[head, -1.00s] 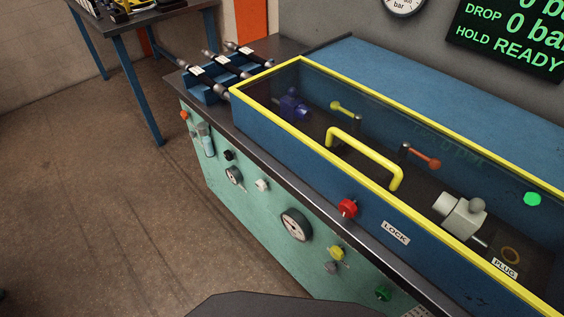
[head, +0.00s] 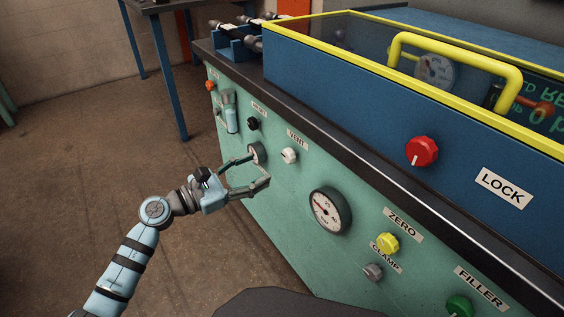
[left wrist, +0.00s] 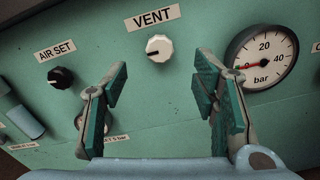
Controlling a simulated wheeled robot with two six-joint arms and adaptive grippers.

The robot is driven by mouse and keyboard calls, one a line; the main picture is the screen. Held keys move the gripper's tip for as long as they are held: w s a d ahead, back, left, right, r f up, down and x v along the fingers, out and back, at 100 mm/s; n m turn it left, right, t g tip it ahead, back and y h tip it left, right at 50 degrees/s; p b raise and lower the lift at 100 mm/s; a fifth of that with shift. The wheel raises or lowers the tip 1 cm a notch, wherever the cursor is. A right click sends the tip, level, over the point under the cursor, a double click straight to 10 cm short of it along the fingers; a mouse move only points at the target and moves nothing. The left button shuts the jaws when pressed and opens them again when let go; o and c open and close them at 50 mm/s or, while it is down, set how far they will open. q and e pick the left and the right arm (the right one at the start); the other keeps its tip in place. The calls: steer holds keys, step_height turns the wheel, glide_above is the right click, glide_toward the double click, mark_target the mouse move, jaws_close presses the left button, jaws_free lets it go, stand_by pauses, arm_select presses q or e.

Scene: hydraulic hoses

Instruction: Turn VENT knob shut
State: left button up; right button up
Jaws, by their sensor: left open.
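The VENT knob (head: 289,156) is a small white round knob on the green front panel, under its VENT label (head: 297,138). In the left wrist view the white knob (left wrist: 159,48) sits above and between my fingers, with a dark pointer mark toward its lower left. My left gripper (head: 259,171) is open and empty in front of the panel, below and left of the knob. In the left wrist view its two fingers (left wrist: 163,92) are spread apart, and neither touches the knob. My right gripper is out of view.
A black AIR SET knob (left wrist: 62,76) is left of the VENT knob. A large bar gauge (head: 330,211) is to its right. Yellow ZERO (head: 387,243), grey CLAMP (head: 373,272) and green FILLER knobs (head: 459,307) sit lower right. The red LOCK knob (head: 422,151) is on the blue box.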

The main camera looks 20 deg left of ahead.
mark_target(286, 156)
arm_select(q)
steer(key=b+x, duration=0.1)
steer(key=x, duration=0.7)
steer(key=shift+f, duration=0.15)
steer(key=shift+w+d, duration=0.2)
steer(key=shift+w, duration=0.1)
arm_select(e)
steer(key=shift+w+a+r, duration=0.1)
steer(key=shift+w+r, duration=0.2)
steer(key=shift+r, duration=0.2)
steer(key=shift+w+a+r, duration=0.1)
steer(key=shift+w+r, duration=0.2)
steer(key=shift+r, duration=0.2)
arm_select(q)
steer(key=c, duration=1.2)
